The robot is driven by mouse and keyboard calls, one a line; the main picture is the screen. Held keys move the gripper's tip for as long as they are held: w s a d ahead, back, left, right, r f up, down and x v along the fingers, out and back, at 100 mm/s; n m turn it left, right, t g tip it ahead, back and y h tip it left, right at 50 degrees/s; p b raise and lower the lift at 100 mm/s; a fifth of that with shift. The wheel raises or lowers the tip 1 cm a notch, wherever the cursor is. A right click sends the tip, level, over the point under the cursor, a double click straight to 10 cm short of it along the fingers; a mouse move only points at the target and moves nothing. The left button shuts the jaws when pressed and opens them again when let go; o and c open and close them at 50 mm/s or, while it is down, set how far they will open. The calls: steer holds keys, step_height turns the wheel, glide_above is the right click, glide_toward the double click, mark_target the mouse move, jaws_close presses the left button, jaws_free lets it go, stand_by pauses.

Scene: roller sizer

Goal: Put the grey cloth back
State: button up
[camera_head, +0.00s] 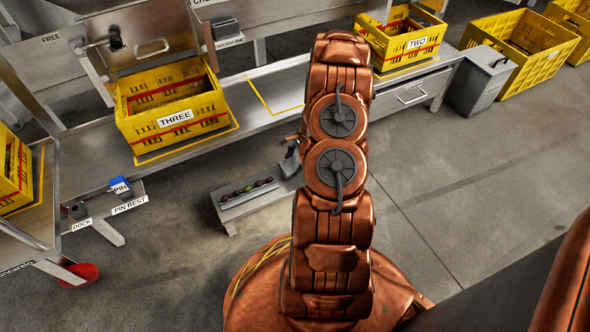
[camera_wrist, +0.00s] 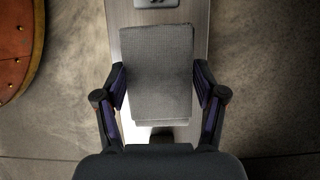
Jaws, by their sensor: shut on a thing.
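The grey cloth (camera_wrist: 157,70) is a flat, folded-looking rectangle between the fingers of my gripper (camera_wrist: 161,88) in the wrist view. One finger is at its left side and one at its right side, and my gripper is shut on it. A pale bench or ledge (camera_wrist: 200,22) shows below the cloth; whether the cloth touches it I cannot tell.
A low bench (camera_head: 229,212) carries a strip of several small round things (camera_head: 248,192) left of my arm. Crate THREE (camera_head: 190,132) and crate TWO (camera_head: 428,48) stand on the metal counter. The pin rest (camera_head: 130,205) is at left. Open floor lies at right.

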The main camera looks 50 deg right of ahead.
mark_target(295, 168)
step_height(295, 168, down, 4)
steer(key=shift+s+r+b, duration=0.1)
steer(key=shift+r+b, duration=0.1)
steer(key=shift+b, duration=0.65)
steer(key=shift+r, duration=0.1)
steer(key=o, duration=1)
